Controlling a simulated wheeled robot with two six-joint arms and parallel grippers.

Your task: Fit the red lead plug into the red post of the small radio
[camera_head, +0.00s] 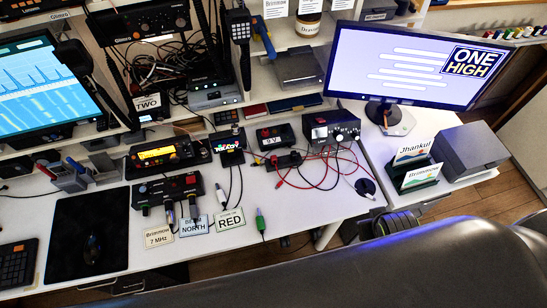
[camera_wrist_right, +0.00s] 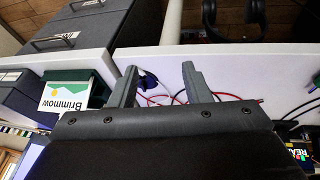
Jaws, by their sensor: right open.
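Red and black leads (camera_head: 325,165) lie in loops on the white desk in front of a black box with knobs and a meter (camera_head: 332,127). A red lead end (camera_head: 280,184) lies at their left. I cannot tell which end is the red plug. A small black unit (camera_head: 283,160) sits among the leads; the frames are too small to show a red post or to settle which unit is the small radio. In the right wrist view my right gripper (camera_wrist_right: 160,85) is open and empty, with red leads (camera_wrist_right: 158,98) and a dark round object beyond its fingers. My left gripper is not in view.
A radio with an orange display (camera_head: 160,152) and a small box with a coloured screen (camera_head: 228,144) stand left of the leads. Name cards (camera_head: 230,218) and a green plug (camera_head: 261,222) are near the front edge. A monitor (camera_head: 405,65) stands behind at right.

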